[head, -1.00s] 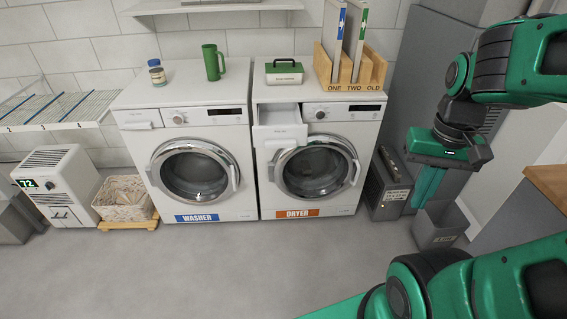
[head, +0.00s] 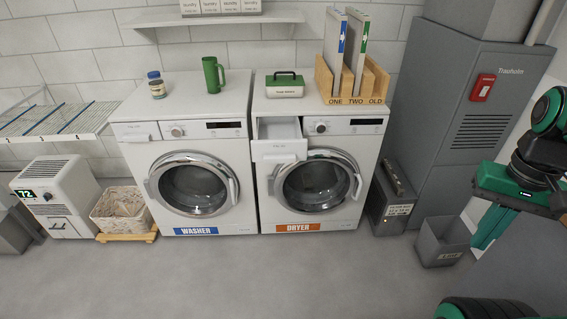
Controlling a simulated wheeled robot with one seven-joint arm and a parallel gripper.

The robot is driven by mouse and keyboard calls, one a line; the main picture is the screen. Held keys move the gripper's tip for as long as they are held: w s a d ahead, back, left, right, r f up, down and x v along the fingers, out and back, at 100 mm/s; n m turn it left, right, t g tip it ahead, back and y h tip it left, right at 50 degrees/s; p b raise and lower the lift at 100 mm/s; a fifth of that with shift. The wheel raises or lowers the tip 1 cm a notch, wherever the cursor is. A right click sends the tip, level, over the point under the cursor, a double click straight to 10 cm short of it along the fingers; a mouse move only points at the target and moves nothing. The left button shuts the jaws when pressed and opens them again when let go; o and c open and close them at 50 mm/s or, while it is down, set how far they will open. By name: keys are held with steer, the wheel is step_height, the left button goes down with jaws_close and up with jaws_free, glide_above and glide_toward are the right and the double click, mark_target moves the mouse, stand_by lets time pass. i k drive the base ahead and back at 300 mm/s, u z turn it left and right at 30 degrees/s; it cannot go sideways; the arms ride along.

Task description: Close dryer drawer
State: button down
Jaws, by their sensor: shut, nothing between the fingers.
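The dryer (head: 318,180) is the white front-loading machine on the right, with an orange "DRYER" label. Its drawer (head: 279,149) at the upper left of its front is pulled out, and its open top shows. The dryer's round door (head: 314,184) looks shut. My gripper (head: 484,232) is at the right side of the picture, pointing down, with green fingers together and nothing in them. It is well to the right of the drawer and apart from it.
The washer (head: 190,175) stands left of the dryer, its drawer shut. A grey bin (head: 441,243) and a dark box (head: 391,200) stand right of the dryer. A grey furnace cabinet (head: 465,125) is behind them. The floor (head: 240,275) in front is clear.

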mark_target(280, 140)
steer(key=z, duration=0.05)
steer(key=i, duration=1)
steer(key=u, duration=0.05)
